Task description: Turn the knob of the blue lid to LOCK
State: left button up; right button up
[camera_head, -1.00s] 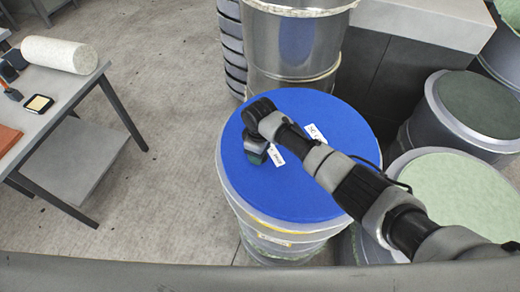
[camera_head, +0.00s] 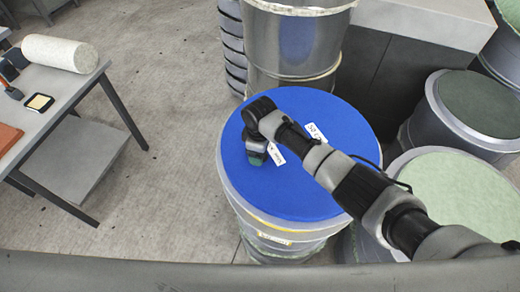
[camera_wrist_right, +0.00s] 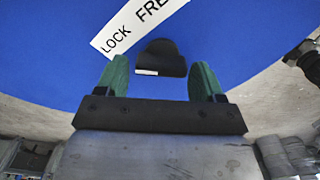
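The blue lid (camera_head: 310,190) covers the top of a drum in the head view and fills the top of the right wrist view (camera_wrist_right: 235,45). A black knob (camera_wrist_right: 164,56) with a small white mark on its lower left edge stands on the lid. A white label (camera_wrist_right: 130,28) reading LOCK and FRE, cut off by the frame, lies above and left of the knob. My right gripper (camera_wrist_right: 159,72) is open, its green fingers on either side of the knob with gaps visible. In the head view my right gripper (camera_head: 256,155) is low over the lid's left part; the knob is hidden there. My left gripper is out of view.
A metal drum (camera_head: 290,45) stands behind the lid. Drums with a pale green top (camera_head: 460,195) and a dark green top (camera_head: 482,103) stand at right. A work table (camera_head: 60,100) with a white roll (camera_head: 60,53) is at left, with clear floor between.

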jog(key=shift+o, duration=0.7)
notch_tip(320, 180, up, 11)
jog(key=b, duration=0.1)
jog(key=shift+b, duration=0.4)
jog(key=shift+f, duration=0.1)
